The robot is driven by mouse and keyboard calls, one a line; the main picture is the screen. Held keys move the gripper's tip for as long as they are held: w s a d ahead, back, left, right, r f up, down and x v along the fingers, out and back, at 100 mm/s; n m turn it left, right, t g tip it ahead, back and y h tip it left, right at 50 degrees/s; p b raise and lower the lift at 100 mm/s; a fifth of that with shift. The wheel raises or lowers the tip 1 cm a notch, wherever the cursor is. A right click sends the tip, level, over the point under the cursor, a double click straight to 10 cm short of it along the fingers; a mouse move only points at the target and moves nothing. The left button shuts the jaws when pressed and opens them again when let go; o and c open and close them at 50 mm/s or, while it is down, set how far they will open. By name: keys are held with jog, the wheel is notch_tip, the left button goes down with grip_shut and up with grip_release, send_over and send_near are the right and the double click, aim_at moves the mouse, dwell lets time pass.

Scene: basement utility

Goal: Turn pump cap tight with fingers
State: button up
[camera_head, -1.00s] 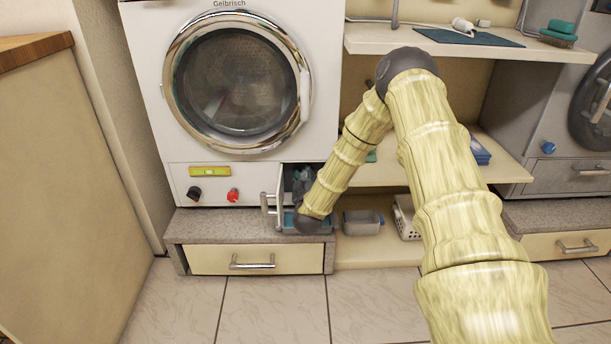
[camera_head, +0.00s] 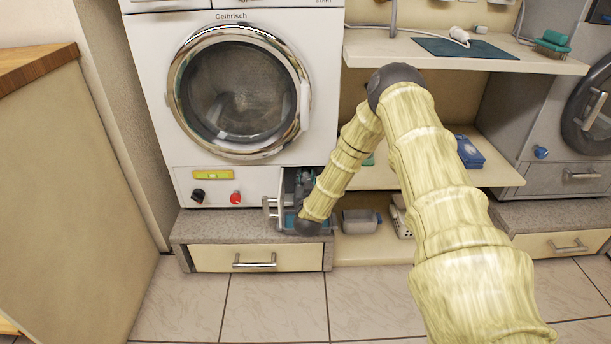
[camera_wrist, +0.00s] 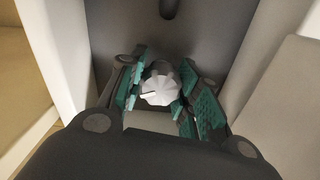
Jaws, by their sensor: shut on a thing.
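The pump cap (camera_wrist: 158,91) is a pale fluted round knob with a dark mark on its face, deep in the grey pump compartment in the wrist view. My gripper (camera_wrist: 162,88) is shut on it, with a teal-padded finger at either side. In the head view my gripper (camera_head: 303,184) reaches into the open compartment at the lower right of the washing machine (camera_head: 240,160); the cap cannot be made out there.
A blue tray (camera_head: 289,222) lies below the opening on the grey plinth (camera_head: 205,228). Red (camera_head: 235,198) and black (camera_head: 198,195) knobs and a yellow level (camera_head: 213,175) sit left of it. A grey bin (camera_head: 360,222) stands to the right. The tiled floor in front is clear.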

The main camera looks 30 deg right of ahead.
jog(key=m+p, duration=0.1)
jog(key=m, duration=0.4)
jog(key=shift+m, duration=0.3)
jog(key=m, duration=0.5)
jog(key=shift+m, duration=0.3)
jog(key=o, duration=1.1)
jog(key=shift+d, duration=0.1)
jog(key=shift+c, duration=0.2)
jog(key=v, duration=1.2)
